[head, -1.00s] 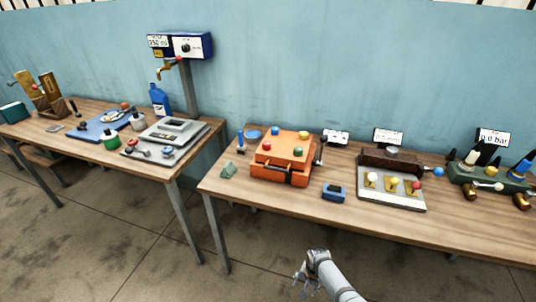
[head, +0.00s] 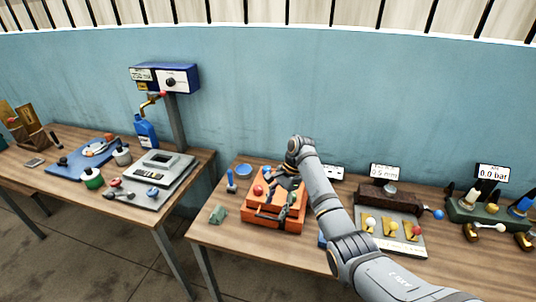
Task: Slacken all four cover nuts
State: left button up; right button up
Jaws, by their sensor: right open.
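The orange box (head: 272,216) stands on the right-hand bench, with coloured cover nuts on its top. The red nut (head: 258,190) shows clearly at the front left. The blue nut at the back left shows only in part, and the green nut at the front right is partly hidden. The yellow nut is hidden behind my right arm. My right gripper (head: 281,184) is open above the middle of the cover, pointing down. I cannot tell whether it touches a nut. My left gripper is not in view.
A blue dish (head: 243,170), a blue-handled tool (head: 230,181) and a green block (head: 217,214) lie left of the box. A panel with coloured knobs (head: 391,228) stands to its right. A small blue device is mostly hidden behind my arm.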

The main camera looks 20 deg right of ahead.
aim_at(266, 169)
jog(key=i+l, duration=0.25)
jog(key=i, duration=0.2)
jog(key=i+l, duration=0.25)
jog(key=i, duration=0.25)
